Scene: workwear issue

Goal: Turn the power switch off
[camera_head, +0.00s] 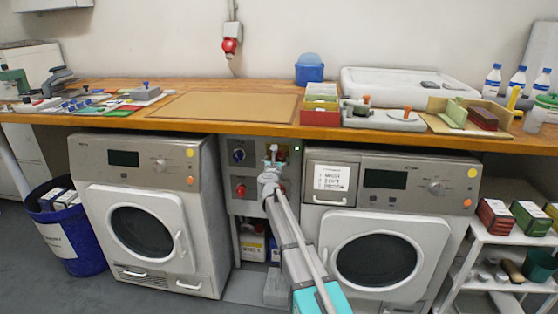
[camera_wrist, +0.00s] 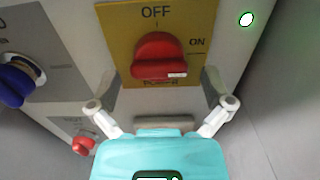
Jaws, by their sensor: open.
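The power switch (camera_wrist: 158,55) is a red rotary knob on a yellow plate (camera_wrist: 115,22). The plate reads OFF above the knob and ON to its right; lettering below is partly covered. The knob looks broad and lies roughly sideways; I cannot tell exactly where it points. My gripper (camera_wrist: 160,85) is open, its two fingers apart on either side of the knob's lower part. I see no clear contact. In the head view my gripper (camera_head: 272,158) is at the grey panel (camera_head: 248,207) between two machines and hides the switch.
A blue knob (camera_wrist: 18,80) and a smaller red knob (camera_wrist: 83,145) sit left of the switch; they also show in the head view. Washing machines (camera_head: 145,222) (camera_head: 385,240) flank the panel. The wooden worktop (camera_head: 120,88) overhangs just above my gripper.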

